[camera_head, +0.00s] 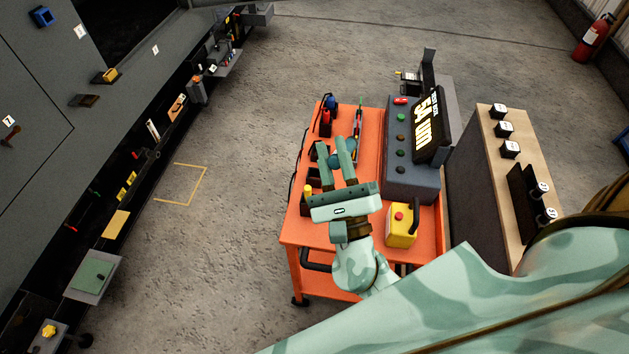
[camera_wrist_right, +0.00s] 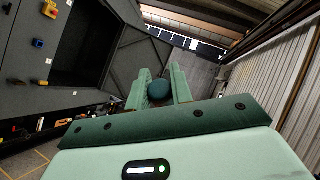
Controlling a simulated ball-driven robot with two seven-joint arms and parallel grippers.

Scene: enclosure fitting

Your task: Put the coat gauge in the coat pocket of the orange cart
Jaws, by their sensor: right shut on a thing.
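The orange cart (camera_head: 297,237) stands at the centre of the head view. My right gripper (camera_head: 333,150) is over its top, its fingers pointing to the far side. It is shut on a dark teal rounded thing, apparently the coat gauge (camera_wrist_right: 158,90), seen between the fingers in the right wrist view. In the head view most of the gauge is hidden by the fingers. Dark holders (camera_head: 313,178) stand along the cart's left side, partly behind the gripper; I cannot tell which one is the coat pocket. My left gripper is not in view.
A grey console with a lit display (camera_head: 431,125) stands on the cart's right, with a yellow box with a red button (camera_head: 401,225) in front. Red and blue tools (camera_head: 328,110) stand at the far left corner. A bench with black blocks (camera_head: 505,129) is farther right. Floor left is clear.

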